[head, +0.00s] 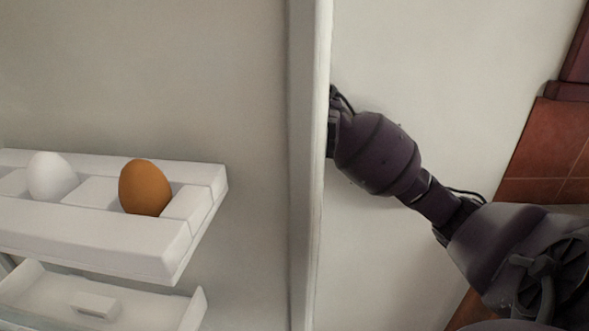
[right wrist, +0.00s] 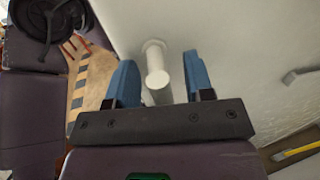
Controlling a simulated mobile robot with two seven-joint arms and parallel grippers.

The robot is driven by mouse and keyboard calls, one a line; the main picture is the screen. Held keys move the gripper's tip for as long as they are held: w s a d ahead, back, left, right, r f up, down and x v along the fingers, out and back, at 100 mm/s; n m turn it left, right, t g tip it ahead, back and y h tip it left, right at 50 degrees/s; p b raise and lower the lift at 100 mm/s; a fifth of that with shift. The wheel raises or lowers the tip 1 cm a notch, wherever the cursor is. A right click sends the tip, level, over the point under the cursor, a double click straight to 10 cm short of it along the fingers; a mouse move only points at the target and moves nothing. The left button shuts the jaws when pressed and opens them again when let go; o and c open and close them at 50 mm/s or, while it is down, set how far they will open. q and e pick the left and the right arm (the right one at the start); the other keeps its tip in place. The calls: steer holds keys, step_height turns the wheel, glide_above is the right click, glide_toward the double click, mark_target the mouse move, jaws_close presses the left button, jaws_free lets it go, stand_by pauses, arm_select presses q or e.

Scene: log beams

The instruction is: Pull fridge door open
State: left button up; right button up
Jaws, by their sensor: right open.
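The white fridge door (head: 311,160) stands open and shows nearly edge-on in the head view, with its inner racks to the left. Its pale outer face (right wrist: 235,45) fills the upper right of the right wrist view. A white bar-like handle (right wrist: 156,72) sticks out from that face. My right gripper (right wrist: 160,76) is open, with one blue finger on each side of the handle. I cannot tell whether either finger touches it. In the head view my right arm reaches the door from the right, and the fingers are hidden behind the door's edge. My left gripper is not in view.
A white egg rack (head: 100,238) holds a white egg (head: 51,177) and a brown egg (head: 145,188). A lower white shelf (head: 150,308) sits beneath it. Reddish-brown tiles (head: 545,150) show at the right.

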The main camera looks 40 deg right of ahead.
steer(key=p, duration=0.2)
glide_toward(292, 6)
steer(key=a+f, duration=0.1)
steer(key=a, duration=0.2)
steer(key=shift+w+a+r, duration=0.15)
steer(key=shift+w+r, duration=0.05)
steer(key=shift+r, duration=0.25)
